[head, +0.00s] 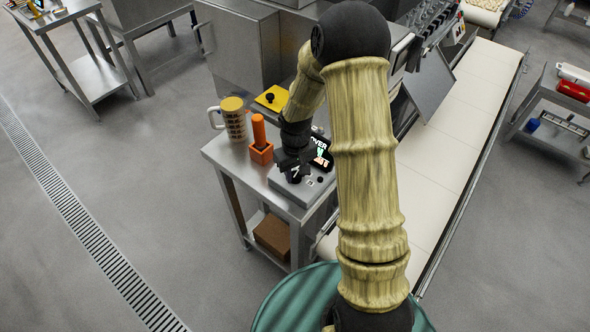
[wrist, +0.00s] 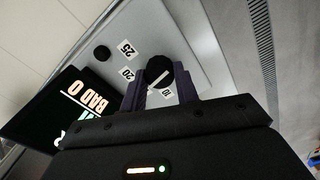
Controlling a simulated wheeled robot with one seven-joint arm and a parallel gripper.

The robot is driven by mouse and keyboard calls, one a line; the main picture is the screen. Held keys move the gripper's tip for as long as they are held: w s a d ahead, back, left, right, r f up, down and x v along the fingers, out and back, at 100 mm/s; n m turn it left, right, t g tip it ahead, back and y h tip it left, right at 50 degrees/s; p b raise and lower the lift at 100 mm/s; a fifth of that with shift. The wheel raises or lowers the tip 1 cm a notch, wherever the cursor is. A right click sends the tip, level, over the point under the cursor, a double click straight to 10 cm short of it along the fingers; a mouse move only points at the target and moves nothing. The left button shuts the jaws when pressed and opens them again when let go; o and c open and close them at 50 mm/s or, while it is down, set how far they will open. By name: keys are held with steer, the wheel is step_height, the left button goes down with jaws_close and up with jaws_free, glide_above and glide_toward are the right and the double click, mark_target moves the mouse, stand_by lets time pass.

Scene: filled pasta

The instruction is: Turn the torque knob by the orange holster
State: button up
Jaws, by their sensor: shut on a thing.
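The torque knob (wrist: 157,67) is a round black dial with a slanted white pointer line, on a grey panel (wrist: 185,25) in the wrist view. My gripper (wrist: 161,88) is shut on it, one dark finger on each side. White labels reading 25 and 20 lie to the knob's left, and a partly hidden label is just below it. In the head view my gripper (head: 293,174) points down onto the grey box and hides most of the knob. The orange holster (head: 261,154), holding an orange-handled tool (head: 258,130), stands just left of my gripper.
A dark lit screen (head: 322,152) stands close behind the grey box; it fills the left of the wrist view (wrist: 72,108). A white conveyor (head: 470,110) runs along the right.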

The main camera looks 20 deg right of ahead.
mark_target(296, 174)
steer(key=shift+n, duration=1.1)
steer(key=shift+w, duration=0.1)
steer(key=o, duration=1)
steer(key=shift+c, duration=0.2)
steer(key=shift+r, duration=0.15)
step_height(296, 174, up, 17)
steer(key=shift+s, duration=0.2)
